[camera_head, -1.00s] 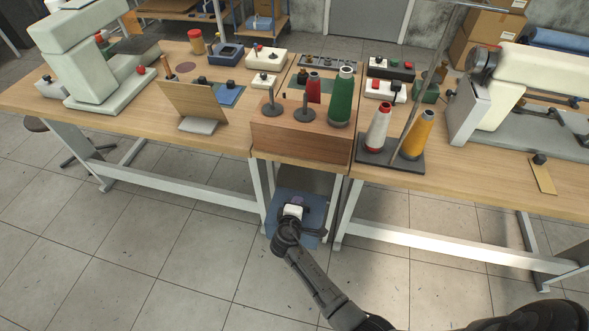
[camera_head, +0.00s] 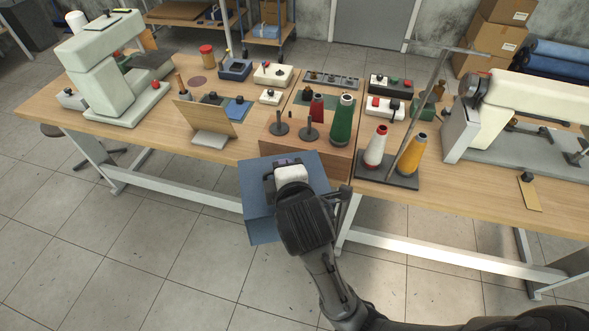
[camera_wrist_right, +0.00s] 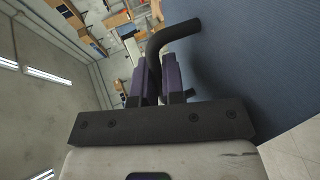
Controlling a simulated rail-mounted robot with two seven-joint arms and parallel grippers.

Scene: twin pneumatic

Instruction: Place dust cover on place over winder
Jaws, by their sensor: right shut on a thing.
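The dust cover is a blue box-shaped cover (camera_head: 262,215) held up in front of the wooden box, hiding part of its front. It looks somewhat tilted. My right gripper (camera_head: 287,168) is over the cover's near side, partly hidden by my wrist. In the right wrist view, my right gripper (camera_wrist_right: 165,75) has its purple-padded fingers shut on a black bent handle (camera_wrist_right: 180,32) attached to the blue cover (camera_wrist_right: 262,70). The winder seems to be the wooden box (camera_head: 335,165) with two dark spindles (camera_head: 308,130) on top. My left gripper is not in view.
A green cone (camera_head: 342,122) and a red cone (camera_head: 317,112) stand on or behind the wooden box. To the right, a thread stand (camera_head: 390,178) with a tall rod carries two cones. A tilted wooden board (camera_head: 205,118) stands to the left.

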